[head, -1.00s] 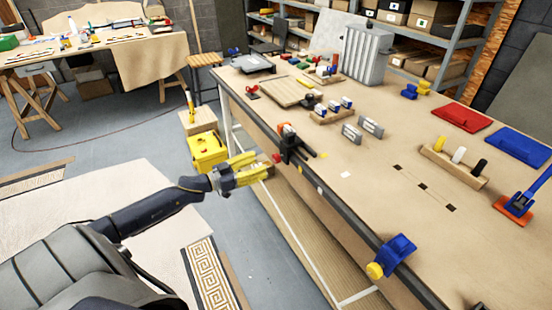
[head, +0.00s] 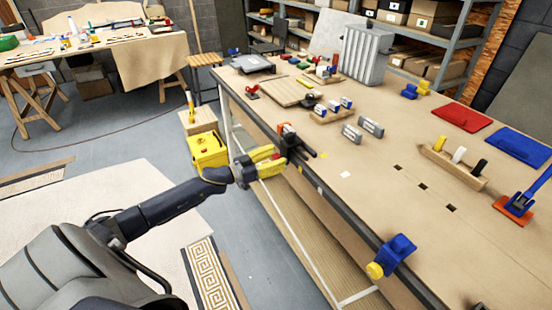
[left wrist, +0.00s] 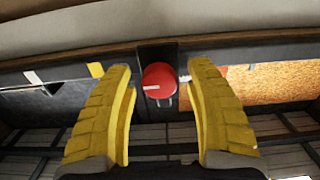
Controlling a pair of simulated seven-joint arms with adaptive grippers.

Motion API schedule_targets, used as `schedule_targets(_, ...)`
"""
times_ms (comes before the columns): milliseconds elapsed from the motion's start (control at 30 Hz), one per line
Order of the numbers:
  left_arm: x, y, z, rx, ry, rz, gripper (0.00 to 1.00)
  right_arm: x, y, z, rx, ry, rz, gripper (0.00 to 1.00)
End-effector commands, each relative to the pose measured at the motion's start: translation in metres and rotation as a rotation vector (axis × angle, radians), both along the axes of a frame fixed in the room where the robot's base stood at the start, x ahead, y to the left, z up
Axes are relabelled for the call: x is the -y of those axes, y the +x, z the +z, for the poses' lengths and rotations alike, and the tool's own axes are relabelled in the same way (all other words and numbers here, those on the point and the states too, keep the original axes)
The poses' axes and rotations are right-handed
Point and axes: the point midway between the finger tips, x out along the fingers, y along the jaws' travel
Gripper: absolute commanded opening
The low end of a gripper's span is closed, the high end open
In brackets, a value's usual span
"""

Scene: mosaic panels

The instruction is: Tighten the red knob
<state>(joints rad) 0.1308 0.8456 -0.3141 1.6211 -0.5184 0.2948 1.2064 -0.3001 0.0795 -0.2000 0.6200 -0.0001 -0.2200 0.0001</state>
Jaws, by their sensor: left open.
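The red knob (left wrist: 159,80) is round with a pale line across it and sits on a dark mount at the bench's front edge in the left wrist view. My left gripper (left wrist: 160,85) has two yellow fingers, open, one on each side of the knob with a gap to both. In the head view my left gripper (head: 277,158) is at the bench's front edge, just below the black and orange clamp (head: 290,140); the fingers largely hide the knob there. My right gripper is not in either view.
The workbench (head: 380,170) extends to the right, with a blue clamp with a yellow knob (head: 392,258) on its front edge. A yellow box (head: 207,152) stands on the floor behind my left gripper.

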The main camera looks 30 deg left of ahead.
Motion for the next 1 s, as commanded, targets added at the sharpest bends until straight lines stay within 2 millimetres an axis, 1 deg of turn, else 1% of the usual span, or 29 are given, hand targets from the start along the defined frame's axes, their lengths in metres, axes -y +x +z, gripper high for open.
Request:
schedule_targets(133,0.0001,0.0,-0.0002,0.0,0.0,0.0,0.55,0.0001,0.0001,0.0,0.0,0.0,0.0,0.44)
schedule_targets(167,0.0,-0.0001,-0.0002,0.0,0.0,0.0,0.57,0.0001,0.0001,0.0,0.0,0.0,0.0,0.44)
schedule_targets(600,0.0,-0.0002,-0.0002,0.0,0.0,0.0,0.06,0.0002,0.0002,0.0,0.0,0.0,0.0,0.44)
schedule_targets(667,0.0,-0.0002,-0.0002,0.0,0.0,0.0,0.0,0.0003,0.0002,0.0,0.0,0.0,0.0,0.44)
schedule_targets(1000,0.0,-0.0001,0.0006,0.006,0.009,0.0,0.0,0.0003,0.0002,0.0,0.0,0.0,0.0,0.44)
